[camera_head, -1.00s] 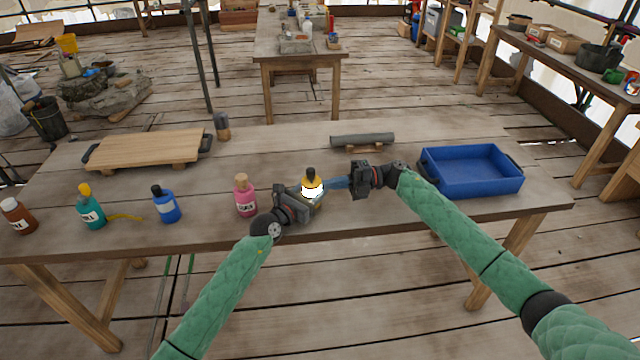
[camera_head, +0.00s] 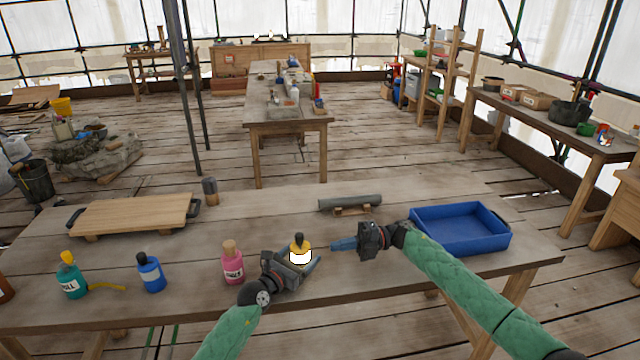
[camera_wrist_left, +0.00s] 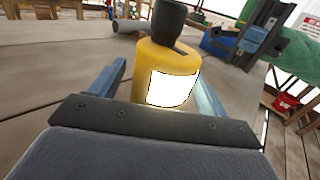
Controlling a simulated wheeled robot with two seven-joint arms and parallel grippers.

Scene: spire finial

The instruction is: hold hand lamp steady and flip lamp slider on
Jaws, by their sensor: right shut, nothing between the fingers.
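The hand lamp (camera_head: 300,254) is a yellow body with a dark top and a bright white, glowing panel. It stands upright near the table's front edge. My left gripper (camera_head: 302,266) is around its lower part, one blue finger on each side; a strip of table shows between the left finger and the lamp in the left wrist view (camera_wrist_left: 168,75). My right gripper (camera_head: 334,245) is shut and empty, its blue fingertips just right of the lamp, apart from it in the head view.
A pink bottle (camera_head: 232,267) stands close left of my left gripper, with blue (camera_head: 151,275) and teal (camera_head: 71,281) bottles further left. A blue tray (camera_head: 458,250) is at right. A grey cylinder (camera_head: 349,202) lies on a support behind. A wooden board (camera_head: 135,213) is at back left.

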